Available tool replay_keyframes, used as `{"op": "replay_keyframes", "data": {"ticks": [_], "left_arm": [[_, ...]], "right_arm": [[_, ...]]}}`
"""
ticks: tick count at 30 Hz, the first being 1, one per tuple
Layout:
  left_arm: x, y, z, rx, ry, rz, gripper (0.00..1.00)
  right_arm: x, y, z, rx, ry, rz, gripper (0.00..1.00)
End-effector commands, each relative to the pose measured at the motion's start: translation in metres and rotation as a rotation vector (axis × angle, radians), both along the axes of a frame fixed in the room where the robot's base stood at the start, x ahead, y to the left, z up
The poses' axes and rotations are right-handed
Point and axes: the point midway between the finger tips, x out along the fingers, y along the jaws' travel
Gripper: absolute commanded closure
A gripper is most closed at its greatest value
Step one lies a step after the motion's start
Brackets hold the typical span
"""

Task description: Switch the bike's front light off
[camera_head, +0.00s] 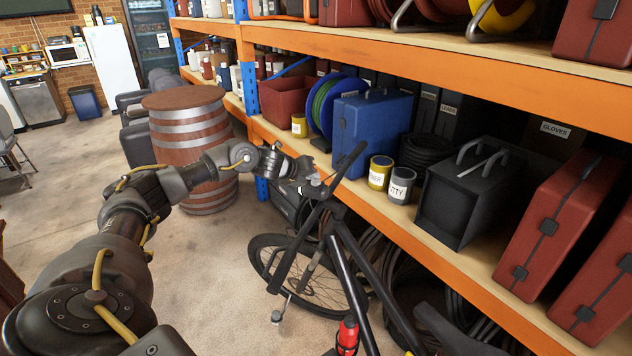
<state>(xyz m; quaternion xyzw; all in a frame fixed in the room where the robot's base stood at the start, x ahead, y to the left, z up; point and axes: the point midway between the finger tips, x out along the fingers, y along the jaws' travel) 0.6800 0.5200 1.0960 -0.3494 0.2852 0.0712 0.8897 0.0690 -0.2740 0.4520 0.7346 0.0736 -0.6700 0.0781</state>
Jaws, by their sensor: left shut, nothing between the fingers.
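The black bike (340,255) stands beside the orange shelving, its front wheel (262,255) low on the left. Its handlebar (331,178) rises near the shelf edge. My left arm reaches in from the left, and my left gripper (305,170) is shut and empty at the handlebar. A small pale grey part (315,180) shows beside the fingertips; it may be the front light, but it is too small to tell, as is whether it is lit. I cannot tell whether the fingers touch it. My right gripper is out of view.
The orange shelf (430,255) runs close along the bike's right side, holding a blue case (370,128), paint tins (401,185), a black box (455,205) and red cases (555,220). A wooden barrel (190,130) stands behind my left forearm.

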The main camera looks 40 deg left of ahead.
Motion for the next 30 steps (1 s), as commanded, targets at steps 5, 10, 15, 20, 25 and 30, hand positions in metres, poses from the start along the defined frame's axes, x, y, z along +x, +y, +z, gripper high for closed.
{"op": "replay_keyframes", "data": {"ticks": [5, 10, 15, 20, 25, 30], "left_arm": [[0.0, 0.0, 0.0, 0.0, 0.0, 0.0, 1.0], [0.0, -0.0001, -0.0006, 0.0, 0.0, 0.0, 1.0], [0.0007, -0.0004, -0.0066, 0.0, 0.001, -0.001, 1.0], [0.0013, -0.0005, -0.0096, 0.0, 0.0, 0.0, 1.0], [0.0012, -0.0005, -0.0091, 0.0, 0.001, -0.001, 1.0], [0.0009, -0.0006, -0.0075, 0.0, 0.001, -0.001, 1.0]], "right_arm": [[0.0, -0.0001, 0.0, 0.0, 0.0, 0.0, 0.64], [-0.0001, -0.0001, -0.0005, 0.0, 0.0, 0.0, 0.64], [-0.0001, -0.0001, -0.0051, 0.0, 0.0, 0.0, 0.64], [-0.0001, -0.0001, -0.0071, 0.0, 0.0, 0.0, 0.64], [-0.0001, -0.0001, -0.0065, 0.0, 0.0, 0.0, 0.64], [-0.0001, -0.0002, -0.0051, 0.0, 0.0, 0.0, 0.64]]}}
